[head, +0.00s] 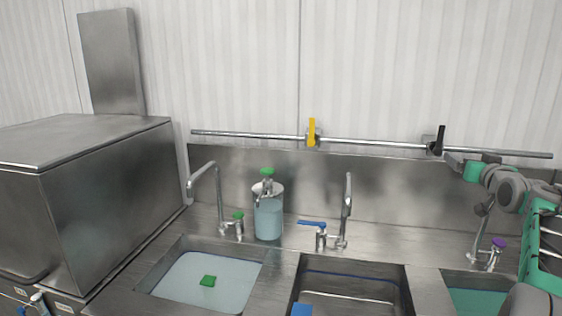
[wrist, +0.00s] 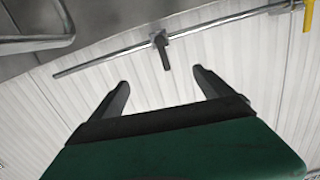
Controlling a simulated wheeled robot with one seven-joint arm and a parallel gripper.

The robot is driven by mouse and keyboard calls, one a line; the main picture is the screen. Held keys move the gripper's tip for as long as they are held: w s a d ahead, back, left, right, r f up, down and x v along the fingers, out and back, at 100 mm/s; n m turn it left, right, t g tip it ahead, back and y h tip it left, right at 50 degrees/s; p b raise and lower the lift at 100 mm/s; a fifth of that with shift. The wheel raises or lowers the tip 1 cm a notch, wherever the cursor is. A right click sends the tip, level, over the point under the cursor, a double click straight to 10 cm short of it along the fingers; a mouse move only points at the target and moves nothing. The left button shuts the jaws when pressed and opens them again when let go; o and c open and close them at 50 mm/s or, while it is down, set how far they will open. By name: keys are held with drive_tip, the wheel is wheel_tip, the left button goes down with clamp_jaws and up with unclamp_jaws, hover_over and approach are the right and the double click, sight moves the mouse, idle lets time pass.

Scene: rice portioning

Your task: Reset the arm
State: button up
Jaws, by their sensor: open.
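My arm comes in from the right edge of the head view, green and grey. My gripper (head: 458,161) is small there, in front of the wall just below the black-handled holder (head: 439,140) on the rail. In the wrist view my gripper (wrist: 160,77) has its two dark fingers spread wide with nothing between them. The wall panel shows through the gap, and the black handle (wrist: 162,52) lies beyond the fingertips.
A long rail (head: 370,143) carries a yellow handle (head: 312,131). Below are a left sink (head: 205,282) with a green block (head: 208,281), a middle sink (head: 352,290), a right basin (head: 475,300), several faucets and a clear bluish container (head: 268,218). A steel cabinet (head: 115,200) stands left.

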drive_tip(key=s+a+f+n+g+y, duration=0.15)
drive_tip(key=a+f, duration=0.25)
drive_tip(key=a, duration=0.4)
drive_tip(key=s+a+f+g+y, duration=0.1)
drive_tip(key=s+a+f+g, duration=0.15)
drive_tip(key=a+f, duration=0.4)
drive_tip(key=s+a+f+g+y, duration=0.1)
drive_tip(key=s+a+f+g, duration=0.15)
drive_tip(key=a, duration=0.75)
drive_tip(key=s+a+f+g, duration=0.2)
drive_tip(key=s+a+f, duration=0.2)
drive_tip(key=s, duration=0.5)
drive_tip(key=s+a+f+n+g, duration=0.1)
drive_tip(key=s+a+f+g, duration=0.1)
drive_tip(key=s+a+f, duration=0.3)
drive_tip(key=s+a+f+n+g, duration=0.1)
drive_tip(key=s+a+f, duration=0.4)
drive_tip(key=s, duration=0.8)
wheel_tip(320, 180, down, 4)
drive_tip(key=shift+r+g+y, duration=0.15)
drive_tip(key=shift+g+y, duration=0.2)
drive_tip(key=shift+g, duration=0.5)
